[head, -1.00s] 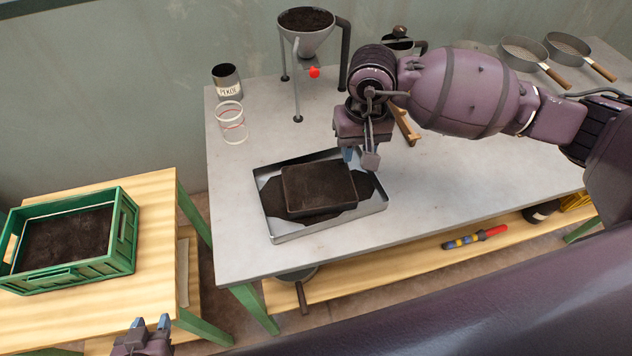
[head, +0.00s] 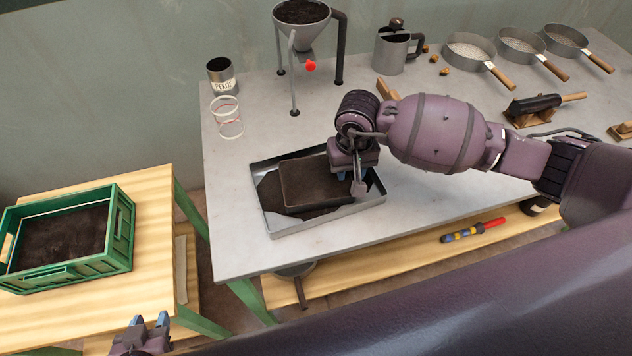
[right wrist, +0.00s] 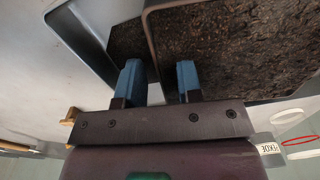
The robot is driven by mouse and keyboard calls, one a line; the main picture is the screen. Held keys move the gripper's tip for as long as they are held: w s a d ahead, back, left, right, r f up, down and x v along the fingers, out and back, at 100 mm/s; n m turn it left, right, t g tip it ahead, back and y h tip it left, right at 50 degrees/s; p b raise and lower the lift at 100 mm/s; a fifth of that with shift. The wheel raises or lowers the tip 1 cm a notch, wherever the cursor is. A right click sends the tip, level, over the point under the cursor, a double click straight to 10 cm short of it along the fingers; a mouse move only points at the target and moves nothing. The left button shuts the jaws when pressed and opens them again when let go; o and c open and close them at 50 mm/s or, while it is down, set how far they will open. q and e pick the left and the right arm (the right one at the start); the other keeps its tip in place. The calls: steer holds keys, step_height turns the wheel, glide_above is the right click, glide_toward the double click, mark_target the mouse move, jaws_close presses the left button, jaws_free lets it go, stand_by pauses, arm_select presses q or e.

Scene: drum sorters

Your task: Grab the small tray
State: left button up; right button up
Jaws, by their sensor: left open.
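The small tray (head: 308,182) is dark and rectangular, and holds dark loose material. It sits inside a larger metal tray (head: 290,228) on the grey table. My right gripper (head: 357,184) is at the small tray's right side, pointing down. In the right wrist view, its blue fingers (right wrist: 159,80) are apart, with the small tray's rim (right wrist: 150,45) running toward the gap between them. I cannot tell how deep the rim sits there. My left gripper (head: 150,321) is open and empty at the bottom left, far from the trays.
A green crate (head: 70,272) of dark material stands on the wooden table at left. A funnel stand (head: 302,35), a tin (head: 221,76), a clear cup (head: 227,118) and a metal jug (head: 392,50) stand behind the trays. Pans with wooden handles (head: 470,50) are at the back right.

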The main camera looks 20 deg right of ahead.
steer(key=shift+f, duration=0.3)
steer(key=shift+c, duration=0.5)
jaws_close()
steer(key=shift+r, duration=0.1)
